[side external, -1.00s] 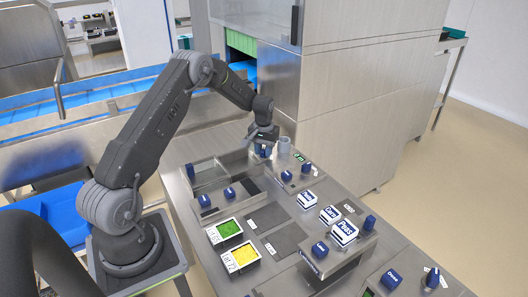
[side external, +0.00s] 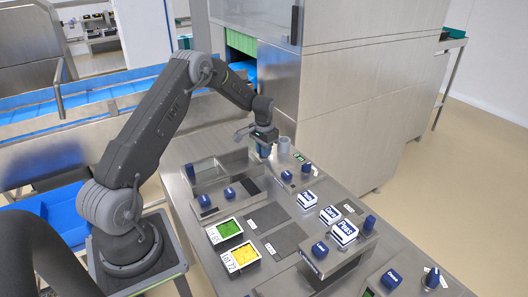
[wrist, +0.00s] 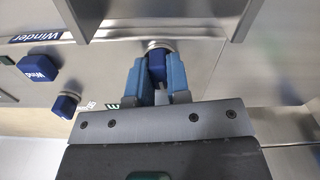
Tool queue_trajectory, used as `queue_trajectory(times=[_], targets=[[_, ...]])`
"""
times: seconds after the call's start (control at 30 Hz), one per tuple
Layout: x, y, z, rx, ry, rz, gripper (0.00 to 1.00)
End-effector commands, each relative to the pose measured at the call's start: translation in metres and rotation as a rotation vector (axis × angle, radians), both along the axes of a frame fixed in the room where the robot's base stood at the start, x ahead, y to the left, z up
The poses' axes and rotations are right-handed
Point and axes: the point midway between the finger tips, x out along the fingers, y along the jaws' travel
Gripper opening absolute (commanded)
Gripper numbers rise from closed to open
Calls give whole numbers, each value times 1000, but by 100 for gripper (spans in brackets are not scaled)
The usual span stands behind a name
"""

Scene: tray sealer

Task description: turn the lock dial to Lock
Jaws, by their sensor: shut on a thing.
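A blue dial (wrist: 157,66) on a metal collar stands on the steel panel in the wrist view. My gripper (wrist: 158,84) has its two blue fingers on either side of this dial and is shut on it. In the side external view my gripper (side external: 264,152) is low over the far end of the steel bench, and it mostly hides the dial. I cannot read a Lock mark or the dial's setting.
A blue button marked Wind (wrist: 38,67) and another blue knob (wrist: 66,104) are left of my gripper in the wrist view. Green (side external: 229,229) and yellow (side external: 245,256) trays lie nearer.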

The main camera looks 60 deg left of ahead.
Motion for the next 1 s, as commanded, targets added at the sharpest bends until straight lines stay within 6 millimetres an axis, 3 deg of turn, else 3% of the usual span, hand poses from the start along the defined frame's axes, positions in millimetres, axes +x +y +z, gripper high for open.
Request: queue_trajectory(times=[0.17,0.5,0.83,1.0], targets=[[0,0,1,0,0,-46,0],[0,0,1,0,0,-414,0],[0,0,1,0,0,-447,0],[0,0,1,0,-1,-614,0]])
